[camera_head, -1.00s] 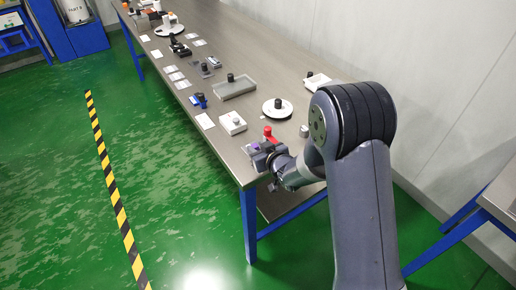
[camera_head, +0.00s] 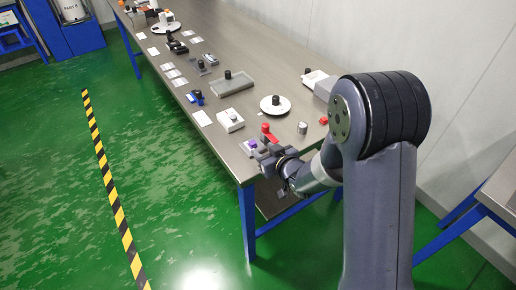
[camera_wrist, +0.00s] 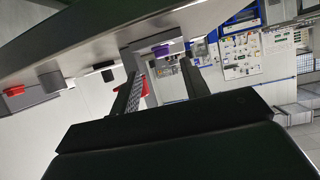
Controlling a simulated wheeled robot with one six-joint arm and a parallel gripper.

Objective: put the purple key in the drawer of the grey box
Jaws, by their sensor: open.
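A small purple piece, seemingly the purple key (camera_head: 251,144), is at the near end of the bench, on or beside a small grey part. In the wrist view the purple piece (camera_wrist: 160,50) shows beyond the fingertips, between them in the picture. My gripper (camera_head: 259,155) is beside it at the bench's near end. In the wrist view my gripper (camera_wrist: 161,72) has its fingers apart with nothing held. A grey box (camera_head: 325,87) stands by the wall, partly behind my arm; I cannot make out its drawer.
A red-handled part (camera_head: 268,134) stands close beside my gripper. A metal cylinder (camera_head: 302,128), a red piece (camera_head: 323,121), a white disc with a black knob (camera_head: 274,104) and a white block (camera_head: 230,120) are farther along the bench (camera_head: 262,80).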

